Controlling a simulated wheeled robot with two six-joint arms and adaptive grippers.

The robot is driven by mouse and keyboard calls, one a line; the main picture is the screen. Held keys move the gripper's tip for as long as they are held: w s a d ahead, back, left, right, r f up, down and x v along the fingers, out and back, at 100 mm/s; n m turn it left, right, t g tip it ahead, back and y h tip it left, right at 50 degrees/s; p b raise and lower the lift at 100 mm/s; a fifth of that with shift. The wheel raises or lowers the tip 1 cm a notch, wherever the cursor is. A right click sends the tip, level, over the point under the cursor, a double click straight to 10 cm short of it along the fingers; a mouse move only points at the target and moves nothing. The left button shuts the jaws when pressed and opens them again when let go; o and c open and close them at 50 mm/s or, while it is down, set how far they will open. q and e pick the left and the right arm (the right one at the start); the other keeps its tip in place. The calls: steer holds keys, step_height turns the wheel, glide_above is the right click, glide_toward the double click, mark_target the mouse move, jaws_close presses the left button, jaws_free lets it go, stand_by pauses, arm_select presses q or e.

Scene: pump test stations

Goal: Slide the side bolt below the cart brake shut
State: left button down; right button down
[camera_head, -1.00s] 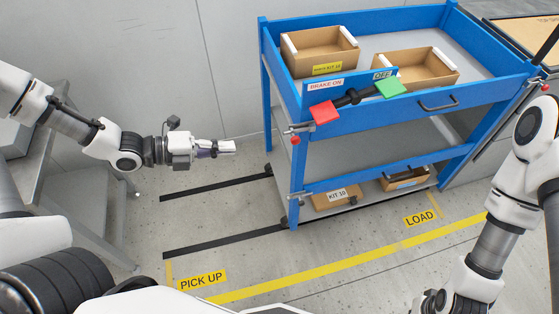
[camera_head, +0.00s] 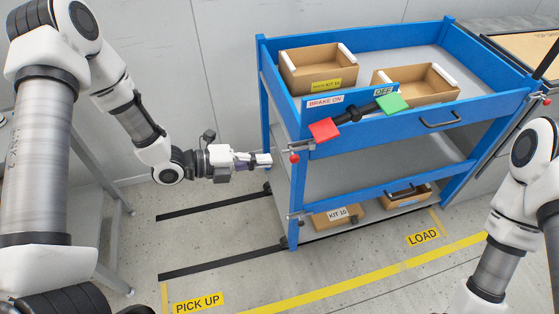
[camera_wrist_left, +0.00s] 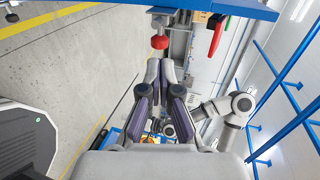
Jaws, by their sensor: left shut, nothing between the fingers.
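The side bolt (camera_head: 301,146) is a metal rod with a red knob (camera_head: 294,158) hanging from it, on the blue cart's near left post, below the cart brake (camera_head: 354,113). The brake is a black lever with a red end and a green end, between the labels "BRAKE ON" and "OFF". My left gripper (camera_head: 268,160) is shut and empty, just left of the knob with a small gap. In the left wrist view the red knob (camera_wrist_left: 160,42) is just beyond the closed fingertips (camera_wrist_left: 167,66). My right gripper is out of view.
The blue cart (camera_head: 420,125) carries open cardboard boxes (camera_head: 318,80) on top and kit boxes below. A second bolt (camera_head: 298,216) sits lower on the same post. A grey table frame (camera_head: 105,190) stands left. Floor between is clear, with black and yellow tape.

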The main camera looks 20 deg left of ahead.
mark_target(297, 156)
arm_select(q)
steer(key=x, duration=0.4)
steer(key=shift+w+d+f+p, duration=0.1)
steer(key=shift+w+d+p, duration=0.05)
steer(key=shift+d+p, duration=0.15)
steer(key=b+x, duration=0.1)
steer(key=x, duration=0.1)
steer(key=r+b+x, duration=0.1)
steer(key=x, duration=0.1)
steer(key=shift+w+d, duration=0.25)
steer(key=shift+d, duration=0.05)
steer(key=shift+a+r, duration=0.1)
